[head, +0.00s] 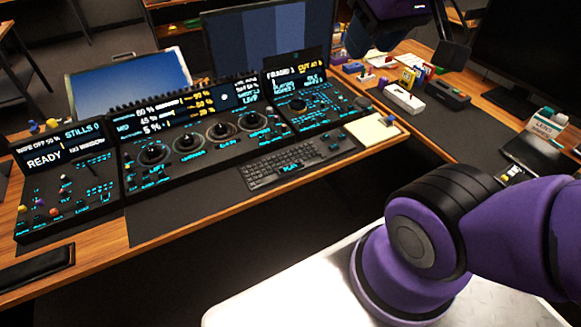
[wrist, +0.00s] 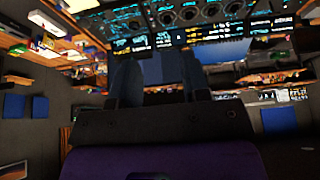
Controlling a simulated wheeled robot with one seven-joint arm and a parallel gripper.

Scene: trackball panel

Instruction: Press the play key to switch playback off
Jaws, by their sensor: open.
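The dark control panel (head: 130,172) stands on the wooden desk, with lit screens, cyan markings and several round trackballs. A cyan label that seems to read PLAY (head: 290,167) shows at the front edge of the black keyboard (head: 272,168), below the panel's middle. Part of the panel shows upside down along the top of the wrist view (wrist: 185,15). My gripper (wrist: 160,80) is open, with its two dark fingers apart and nothing visible between them. No contact with the panel shows. In the head view I cannot make out the fingers.
A pale pad (head: 372,131) lies right of the keyboard. Small boxes and devices, including a white one (head: 403,98), sit on the right desk beside a dark monitor (head: 535,60). A dark flat pad (head: 35,268) lies front left. My purple arm fills the lower right.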

